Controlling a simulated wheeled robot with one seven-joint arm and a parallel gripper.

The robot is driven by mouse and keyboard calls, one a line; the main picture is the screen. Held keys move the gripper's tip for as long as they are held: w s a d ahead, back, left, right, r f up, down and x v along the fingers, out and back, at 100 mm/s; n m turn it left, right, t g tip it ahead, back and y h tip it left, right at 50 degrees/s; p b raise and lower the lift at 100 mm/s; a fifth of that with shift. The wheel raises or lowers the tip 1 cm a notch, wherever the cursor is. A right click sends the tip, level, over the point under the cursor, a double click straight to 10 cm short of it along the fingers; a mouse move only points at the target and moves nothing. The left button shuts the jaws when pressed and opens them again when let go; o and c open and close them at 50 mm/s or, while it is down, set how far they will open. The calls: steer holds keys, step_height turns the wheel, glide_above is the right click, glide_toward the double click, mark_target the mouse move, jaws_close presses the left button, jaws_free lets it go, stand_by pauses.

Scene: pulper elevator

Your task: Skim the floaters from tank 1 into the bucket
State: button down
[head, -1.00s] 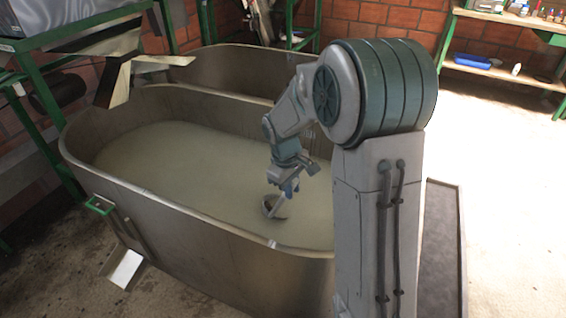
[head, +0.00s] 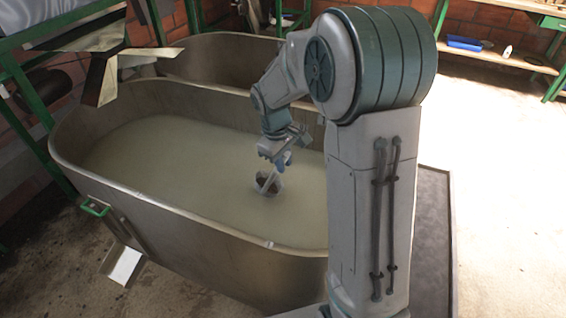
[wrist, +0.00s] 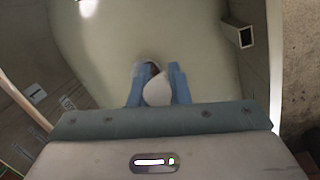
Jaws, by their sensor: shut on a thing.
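A large metal tank (head: 190,215) full of cloudy, pale liquid (head: 180,160) fills the middle of the head view. A plate marked 1 (wrist: 37,95) shows on a wall in the wrist view. My gripper (head: 284,160) is over the right part of the liquid, its blue fingers shut on the pale handle of a skimmer. The skimmer's round head (head: 268,184) is at the liquid's surface; how deep it sits is unclear. In the wrist view my gripper (wrist: 155,88) hides most of the skimmer behind the white handle end (wrist: 158,92). I make out no floaters and no bucket.
A second metal tank (head: 215,62) stands behind. The near tank's rim surrounds the skimmer. Green framework (head: 22,95) stands at left. Bright floor (head: 500,150) is open at right.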

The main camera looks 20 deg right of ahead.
step_height(320, 180, up, 29)
steer(key=p, duration=2)
steer(key=shift+a+f, duration=0.1)
steer(key=a+f+h+b, duration=0.2)
steer(key=a+h, duration=0.3)
steer(key=a, duration=0.7)
steer(key=shift+a+f+h, duration=0.25)
steer(key=shift+f+h, duration=0.05)
steer(key=shift+f, duration=0.2)
steer(key=shift+s+d+r, duration=0.1)
stand_by(1.5)
